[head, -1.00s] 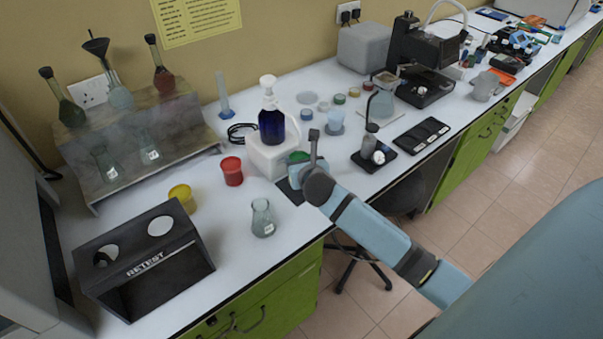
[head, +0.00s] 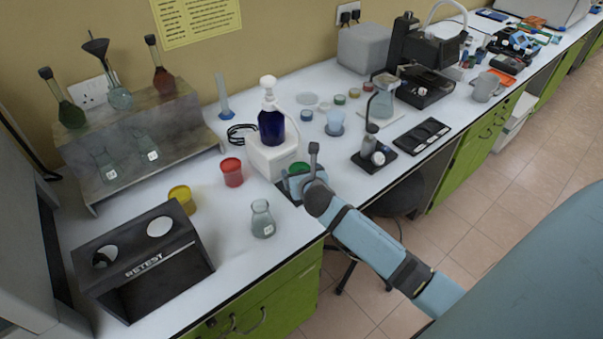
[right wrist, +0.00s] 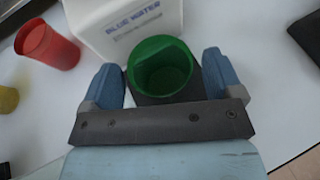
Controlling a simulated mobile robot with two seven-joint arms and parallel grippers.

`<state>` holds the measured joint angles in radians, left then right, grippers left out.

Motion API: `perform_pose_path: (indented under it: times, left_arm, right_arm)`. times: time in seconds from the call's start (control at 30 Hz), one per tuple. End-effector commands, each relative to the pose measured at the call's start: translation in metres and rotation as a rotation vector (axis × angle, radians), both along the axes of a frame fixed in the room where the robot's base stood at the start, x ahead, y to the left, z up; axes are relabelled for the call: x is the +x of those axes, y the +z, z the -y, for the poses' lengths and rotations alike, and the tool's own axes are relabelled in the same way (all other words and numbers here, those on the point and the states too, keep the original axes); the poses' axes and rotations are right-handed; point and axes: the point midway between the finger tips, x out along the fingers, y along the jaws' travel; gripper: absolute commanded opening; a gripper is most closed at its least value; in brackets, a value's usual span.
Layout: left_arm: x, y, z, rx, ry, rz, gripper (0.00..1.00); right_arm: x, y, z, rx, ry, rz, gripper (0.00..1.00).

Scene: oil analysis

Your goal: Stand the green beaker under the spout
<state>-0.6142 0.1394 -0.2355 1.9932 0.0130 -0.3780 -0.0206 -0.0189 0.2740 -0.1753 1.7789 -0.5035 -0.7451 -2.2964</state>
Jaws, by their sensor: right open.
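The green beaker (head: 300,168) stands at the front of the white block (head: 272,157), partly hidden by my right gripper (head: 298,183). In the right wrist view the beaker (right wrist: 160,66) shows its open top between the two blue fingers of the right gripper (right wrist: 161,84). The gripper is open, with a finger on each side; small gaps seem to show. The white block carries the words "BLUE WATER" and bears a dark blue bottle (head: 271,128) with a white pump spout (head: 268,82). A dark mat (head: 284,191) lies by the block. My left gripper is out of view.
A red beaker (head: 231,172) and a yellow beaker (head: 182,199) stand left of the block. A glass flask (head: 262,220) stands near the front edge. A black RETEST stand (head: 150,262) is at the left. Bare bench lies between these things.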

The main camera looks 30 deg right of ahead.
Motion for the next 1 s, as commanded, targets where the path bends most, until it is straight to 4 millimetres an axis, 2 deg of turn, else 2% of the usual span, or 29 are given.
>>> perform_pose_path:
  times: [0.07, 0.17, 0.5, 0.63, 0.8, 1.0]
  left_arm:
    - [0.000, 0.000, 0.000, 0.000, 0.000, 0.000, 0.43]
    - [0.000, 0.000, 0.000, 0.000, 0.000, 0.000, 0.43]
    - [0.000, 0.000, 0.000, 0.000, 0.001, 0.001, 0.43]
    - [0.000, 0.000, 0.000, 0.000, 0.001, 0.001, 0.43]
    - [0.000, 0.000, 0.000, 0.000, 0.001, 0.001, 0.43]
    - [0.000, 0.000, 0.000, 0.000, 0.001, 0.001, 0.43]
  right_arm:
    - [0.000, 0.003, 0.000, 0.001, -0.001, 0.002, 0.86]
    - [-0.011, 0.007, -0.003, -0.002, 0.001, -0.001, 0.86]
    - [-0.073, 0.034, -0.024, 0.000, 0.002, 0.001, 0.86]
    - [-0.092, 0.042, -0.030, 0.000, 0.002, 0.000, 0.86]
    - [-0.104, 0.048, -0.033, 0.000, 0.000, 0.000, 0.86]
    - [-0.106, 0.049, -0.034, 0.001, 0.000, 0.000, 0.86]
